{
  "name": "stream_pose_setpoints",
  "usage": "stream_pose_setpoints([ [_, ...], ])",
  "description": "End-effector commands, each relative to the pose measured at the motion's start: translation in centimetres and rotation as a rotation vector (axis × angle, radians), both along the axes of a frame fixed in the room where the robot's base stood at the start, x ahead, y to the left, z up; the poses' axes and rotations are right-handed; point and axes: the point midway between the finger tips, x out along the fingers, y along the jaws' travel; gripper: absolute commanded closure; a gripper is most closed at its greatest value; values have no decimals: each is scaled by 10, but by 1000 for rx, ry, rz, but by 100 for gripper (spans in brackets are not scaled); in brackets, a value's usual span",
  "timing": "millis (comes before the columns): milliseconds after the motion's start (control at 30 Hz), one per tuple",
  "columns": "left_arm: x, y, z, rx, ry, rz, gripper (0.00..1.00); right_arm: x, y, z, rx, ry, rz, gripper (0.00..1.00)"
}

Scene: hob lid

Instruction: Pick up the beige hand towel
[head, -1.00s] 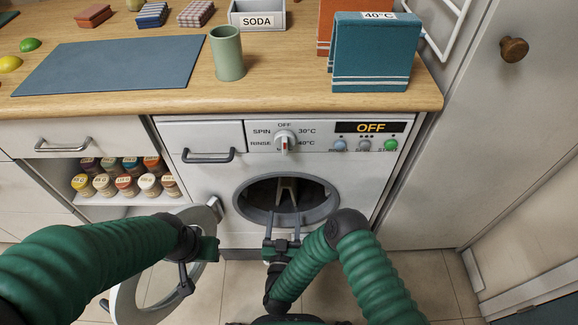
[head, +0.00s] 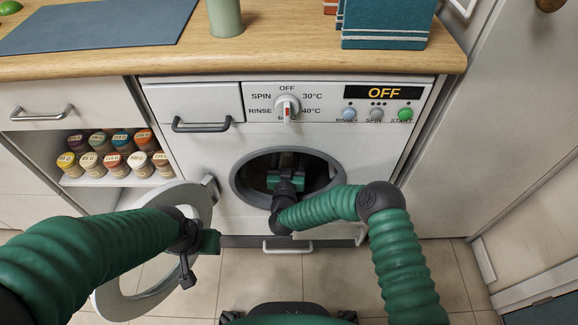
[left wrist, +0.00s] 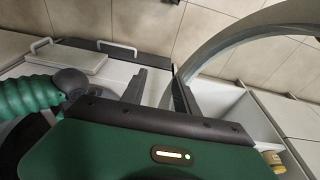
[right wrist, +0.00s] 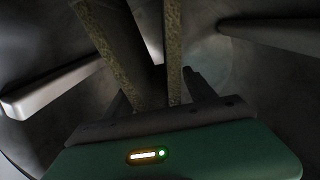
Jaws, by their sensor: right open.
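Two dim, olive-beige textured strips, which look like edges of the beige hand towel (right wrist: 172,50), show in the right wrist view inside the dark drum. They run between the two fingers of my right gripper (right wrist: 160,95), which are apart. My left gripper (head: 190,262) is outside, beside the open ring-shaped door (head: 110,292). Its fingers look apart in the left wrist view (left wrist: 160,88), with nothing between them.
Pale drum paddles (right wrist: 50,88) stand on both sides of my right gripper. Spice jars (head: 105,152) fill a shelf at left.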

Motion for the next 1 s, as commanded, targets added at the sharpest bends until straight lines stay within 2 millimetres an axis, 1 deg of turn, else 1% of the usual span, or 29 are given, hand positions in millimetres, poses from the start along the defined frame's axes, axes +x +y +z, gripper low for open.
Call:
stream_pose_setpoints([
  [200, 0, 0, 0, 0, -1, 0, 64, 2, 0, 2, 0, -2, 0, 36],
  [600, 0, 0, 0, 0, -1, 0, 64, 2, 0, 1, 1, -1, 0, 89],
  [700, 0, 0, 0, 0, -1, 0, 64, 2, 0, 1, 0, -1, 0, 100],
  [1000, 0, 0, 0, 0, -1, 0, 64, 2, 0, 1, 0, -1, 0, 100],
])
